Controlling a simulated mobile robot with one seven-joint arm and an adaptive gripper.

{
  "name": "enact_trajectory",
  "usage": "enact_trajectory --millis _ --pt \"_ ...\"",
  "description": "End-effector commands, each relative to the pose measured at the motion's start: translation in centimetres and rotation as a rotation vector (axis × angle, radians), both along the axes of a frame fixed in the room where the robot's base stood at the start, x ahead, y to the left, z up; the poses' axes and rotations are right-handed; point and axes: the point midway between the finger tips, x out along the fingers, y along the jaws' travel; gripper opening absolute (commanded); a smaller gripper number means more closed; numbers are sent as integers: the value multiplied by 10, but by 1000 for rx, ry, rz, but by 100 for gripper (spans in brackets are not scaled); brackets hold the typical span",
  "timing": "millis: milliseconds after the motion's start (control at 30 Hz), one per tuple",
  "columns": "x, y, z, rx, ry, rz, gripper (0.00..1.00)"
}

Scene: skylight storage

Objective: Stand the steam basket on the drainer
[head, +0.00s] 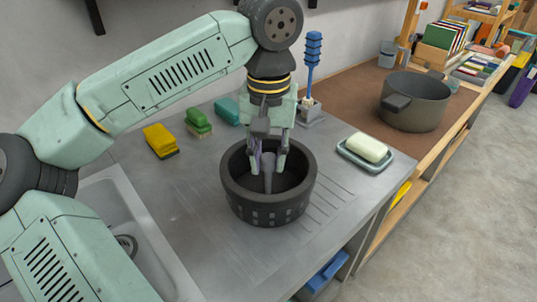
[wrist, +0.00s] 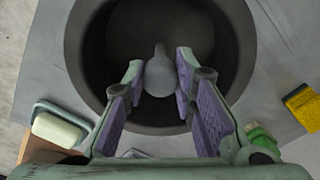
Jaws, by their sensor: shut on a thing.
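The steam basket (head: 268,205) is a dark round tub with slots low in its wall and a grey post (head: 268,172) rising from its middle. It is upright over the ridged drainer (head: 325,205), at the ridges' left end. I cannot tell whether its base touches the metal. My gripper (head: 268,160) points down into the basket, shut on the post. In the wrist view, the purple-padded fingers of my gripper (wrist: 158,78) flank the post (wrist: 160,72), inside the basket's dark rim (wrist: 75,45). The basket hides the drainer under it.
A soap dish (head: 365,160) with soap stands to the right, and a dark pot (head: 415,100) beyond it. A yellow sponge (head: 160,140), green brushes and a blue brush (head: 313,60) stand behind. The sink (head: 115,230) is at left. The front counter is clear.

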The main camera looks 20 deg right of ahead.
Motion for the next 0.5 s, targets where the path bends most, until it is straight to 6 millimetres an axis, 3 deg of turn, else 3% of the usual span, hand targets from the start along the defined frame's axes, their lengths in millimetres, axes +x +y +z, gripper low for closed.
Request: enact_trajectory --millis 67,100,433,500 --pt "0 0 0 0 0 0 0" --pt "0 0 0 0 0 0 26" --pt "0 0 0 0 0 0 48" --pt "0 0 0 0 0 0 48"
